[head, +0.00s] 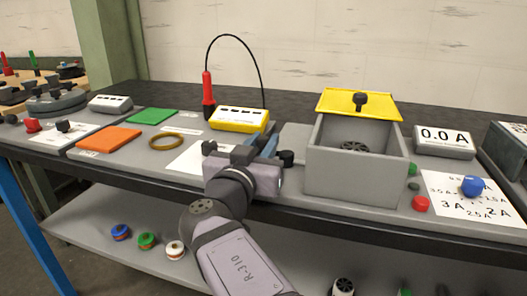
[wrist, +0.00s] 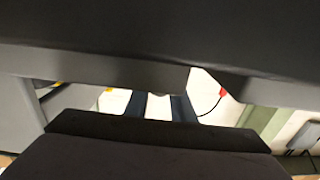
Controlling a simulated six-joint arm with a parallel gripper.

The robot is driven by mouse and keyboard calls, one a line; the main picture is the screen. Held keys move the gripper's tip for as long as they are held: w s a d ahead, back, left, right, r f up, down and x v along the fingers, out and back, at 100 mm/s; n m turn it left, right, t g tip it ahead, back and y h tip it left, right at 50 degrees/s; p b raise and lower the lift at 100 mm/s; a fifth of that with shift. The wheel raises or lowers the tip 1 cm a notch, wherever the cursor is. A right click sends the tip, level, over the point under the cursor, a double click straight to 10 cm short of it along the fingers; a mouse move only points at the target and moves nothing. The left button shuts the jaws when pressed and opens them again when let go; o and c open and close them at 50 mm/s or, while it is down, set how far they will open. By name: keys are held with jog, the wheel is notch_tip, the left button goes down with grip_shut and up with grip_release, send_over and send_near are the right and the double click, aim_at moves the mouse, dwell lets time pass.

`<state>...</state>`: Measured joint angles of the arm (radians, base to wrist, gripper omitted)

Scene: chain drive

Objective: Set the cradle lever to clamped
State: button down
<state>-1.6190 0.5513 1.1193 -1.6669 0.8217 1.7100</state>
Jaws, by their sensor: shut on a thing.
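My gripper (head: 268,143) is at the bench's middle, left of the grey box. Its blue fingers point away from the head camera, behind my wrist. In the wrist view the two blue fingers (wrist: 160,107) show with a narrow gap between them. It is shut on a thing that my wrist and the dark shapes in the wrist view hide. I cannot make out the cradle or its lever for certain. A black knob (head: 286,158) shows just right of the fingers; I cannot tell whether it belongs to the lever or whether the fingers touch it.
The grey box (head: 356,180) with its raised yellow lid (head: 350,104) stands close on the right. A yellow block (head: 239,120) and a red probe (head: 208,92) on a black cable are behind my gripper. An orange plate (head: 108,139) and brass ring (head: 166,141) lie left.

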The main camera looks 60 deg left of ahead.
jog(key=shift+r, duration=0.15)
jog(key=c, duration=1.5)
grip_release()
jog(key=shift+s+d, duration=0.1)
jog(key=shift+b+v, duration=0.9)
jog(key=shift+v, duration=2.7)
